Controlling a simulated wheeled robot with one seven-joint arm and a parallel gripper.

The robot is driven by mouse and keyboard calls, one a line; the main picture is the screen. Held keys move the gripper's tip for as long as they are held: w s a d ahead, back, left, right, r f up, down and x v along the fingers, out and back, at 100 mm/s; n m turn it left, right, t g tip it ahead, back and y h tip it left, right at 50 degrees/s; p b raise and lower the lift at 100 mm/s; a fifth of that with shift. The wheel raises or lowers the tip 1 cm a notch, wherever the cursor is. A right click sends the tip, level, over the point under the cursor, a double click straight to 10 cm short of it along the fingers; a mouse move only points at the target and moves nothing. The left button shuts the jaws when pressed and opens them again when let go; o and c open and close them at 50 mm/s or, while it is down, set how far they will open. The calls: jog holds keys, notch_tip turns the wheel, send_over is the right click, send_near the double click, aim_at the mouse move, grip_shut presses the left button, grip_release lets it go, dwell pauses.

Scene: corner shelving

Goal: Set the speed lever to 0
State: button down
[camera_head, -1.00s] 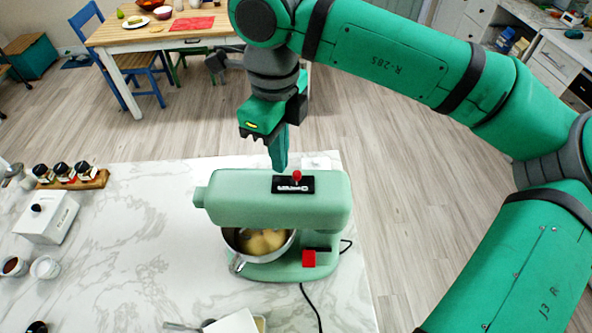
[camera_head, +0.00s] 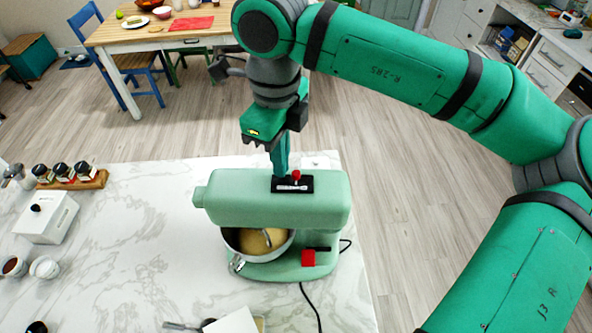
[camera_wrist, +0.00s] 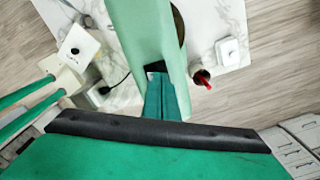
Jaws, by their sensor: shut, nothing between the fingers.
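The pale green stand mixer (camera_head: 235,197) stands on the marble counter. A black plate (camera_head: 292,187) on top of its head carries white marks too small to read. The speed lever, with a red knob (camera_head: 297,175), stands up from this plate. My gripper (camera_head: 281,172) is shut and empty, pointing down, its tips at the plate's far left edge, just left of the red knob. I cannot tell whether they touch. In the wrist view, my gripper's fingers (camera_wrist: 166,98) reach over the mixer's head (camera_wrist: 152,25) and hide part of the plate.
A metal bowl (camera_head: 236,254) with yellow contents sits under the mixer head. A red block (camera_head: 308,258) is on the mixer's base, and a black cord (camera_head: 312,305) runs forward. Spice jars on a rack (camera_head: 93,181) and a white box (camera_head: 45,218) stand left. The counter between is clear.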

jog(key=shift+w+d, duration=0.1)
jog(key=shift+d, duration=0.2)
dwell(0.4)
jog(key=shift+d, duration=1.15)
dwell(0.7)
jog(key=shift+s+a+r, duration=0.1)
jog(key=shift+s+a, duration=0.1)
jog(key=shift+a, duration=0.2)
jog(key=shift+w+r, duration=0.2)
jog(key=shift+r, duration=2.15)
jog(key=shift+s, duration=0.1)
